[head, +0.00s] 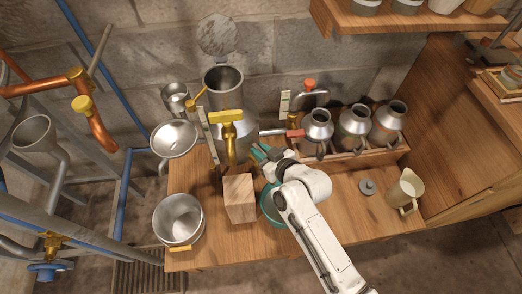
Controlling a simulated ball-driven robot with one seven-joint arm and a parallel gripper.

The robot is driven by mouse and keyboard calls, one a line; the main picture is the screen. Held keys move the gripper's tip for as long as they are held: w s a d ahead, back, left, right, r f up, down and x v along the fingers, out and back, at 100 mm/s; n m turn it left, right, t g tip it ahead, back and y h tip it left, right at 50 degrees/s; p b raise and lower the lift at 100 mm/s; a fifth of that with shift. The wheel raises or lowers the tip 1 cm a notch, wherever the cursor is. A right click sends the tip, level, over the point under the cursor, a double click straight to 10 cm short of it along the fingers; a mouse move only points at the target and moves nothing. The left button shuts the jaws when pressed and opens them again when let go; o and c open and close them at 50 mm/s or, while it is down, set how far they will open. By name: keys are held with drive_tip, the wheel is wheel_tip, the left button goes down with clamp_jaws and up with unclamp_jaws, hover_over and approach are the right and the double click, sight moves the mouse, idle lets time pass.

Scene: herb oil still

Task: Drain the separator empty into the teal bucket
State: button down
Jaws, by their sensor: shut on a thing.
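The separator (244,136) appears to be the grey metal vessel at the back of the bench, with a brass tap (227,118) and a gauge strip at its front. The teal bucket (269,206) stands on the bench right of a wooden block, partly hidden behind my arm. My gripper (261,152) is at the separator's lower right, above and behind the bucket. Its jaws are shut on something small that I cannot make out. The bucket's inside and any liquid are hidden.
A wooden block (238,198) stands left of the bucket. A metal pot (178,219) is at the bench's front left. A red-handled lever (294,133) lies just above my gripper. Several metal cans (354,123) stand behind right. A cream jug (404,191) is at right.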

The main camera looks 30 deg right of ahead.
drive_tip(key=shift+f+m+h, duration=0.1)
drive_tip(key=shift+m+h, duration=0.5)
drive_tip(key=shift+h, duration=0.1)
drive_tip(key=shift+f+m+t+h+b, duration=0.15)
drive_tip(key=shift+m+t+h+b, duration=0.15)
drive_tip(key=shift+m+h+b, duration=0.5)
drive_tip(key=m+h+b, duration=0.2)
drive_tip(key=b, duration=0.2)
drive_tip(key=m+h+b, duration=0.1)
drive_tip(key=h+b, duration=0.1)
drive_tip(key=b, duration=0.3)
drive_tip(key=shift+a+f+m+g+h, duration=0.1)
drive_tip(key=shift+f+m+g+h, duration=0.05)
drive_tip(key=shift+m+g+h, duration=0.2)
drive_tip(key=m+g+h+b, duration=0.1)
drive_tip(key=m+h, duration=0.1)
drive_tip(key=m+g+h+b, duration=0.1)
drive_tip(key=m+h+b, duration=0.1)
drive_tip(key=shift+r+g, duration=0.25)
drive_tip(key=shift+r, duration=0.1)
drive_tip(key=shift+m+g+h+b, duration=0.75)
drive_tip(key=shift+m+g+h, duration=0.6)
drive_tip(key=shift+m, duration=0.3)
drive_tip(key=shift+g, duration=0.25)
drive_tip(key=c, duration=1.1)
unclamp_jaws()
drive_tip(key=shift+d, duration=0.2)
